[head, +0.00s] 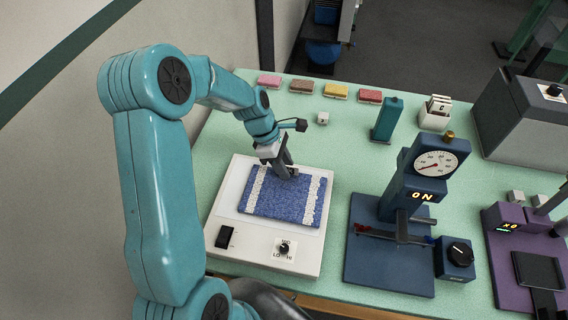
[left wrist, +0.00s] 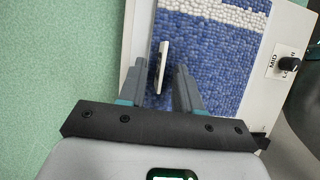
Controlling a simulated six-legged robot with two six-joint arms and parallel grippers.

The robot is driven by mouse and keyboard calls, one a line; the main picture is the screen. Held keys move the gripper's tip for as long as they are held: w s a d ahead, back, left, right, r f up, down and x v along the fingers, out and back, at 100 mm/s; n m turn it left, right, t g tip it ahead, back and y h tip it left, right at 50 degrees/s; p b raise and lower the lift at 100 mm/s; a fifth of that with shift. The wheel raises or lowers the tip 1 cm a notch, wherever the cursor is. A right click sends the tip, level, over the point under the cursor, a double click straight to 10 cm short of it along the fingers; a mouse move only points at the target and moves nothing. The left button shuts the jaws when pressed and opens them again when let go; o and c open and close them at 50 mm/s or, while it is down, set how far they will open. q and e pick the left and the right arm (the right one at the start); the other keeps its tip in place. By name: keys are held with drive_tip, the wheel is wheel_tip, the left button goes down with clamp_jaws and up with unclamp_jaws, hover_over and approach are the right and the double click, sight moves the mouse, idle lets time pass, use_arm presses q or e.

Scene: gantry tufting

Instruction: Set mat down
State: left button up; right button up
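The mat (head: 283,196) is blue and pebbly with a white band along each side. It lies flat on the white plate of a heater-like device (head: 232,190) with a LO/MID/HI knob; it also fills much of the left wrist view (left wrist: 215,58). My left gripper (head: 285,171) is low over the mat's far edge. In the left wrist view its two fingers (left wrist: 166,78) stand apart, with a thin pale upright tab (left wrist: 162,66) between them and gaps visible beside it. Whether the tab is fixed to the mat is unclear. My right gripper is not in view.
A blue press with a dial (head: 437,162) reading ON stands to the right, and a purple machine (head: 510,235) beyond it. Several coloured pads (head: 302,86), a teal block (head: 387,119) and a card holder (head: 436,112) line the back.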

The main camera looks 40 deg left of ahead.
use_arm(q)
drive_tip(key=p+v, duration=0.3)
drive_tip(key=v, duration=0.1)
drive_tip(key=shift+w+r, duration=0.15)
drive_tip(key=shift+r, duration=0.05)
drive_tip(key=v, duration=0.8)
drive_tip(key=shift+b, duration=0.3)
drive_tip(key=shift+f, duration=0.1)
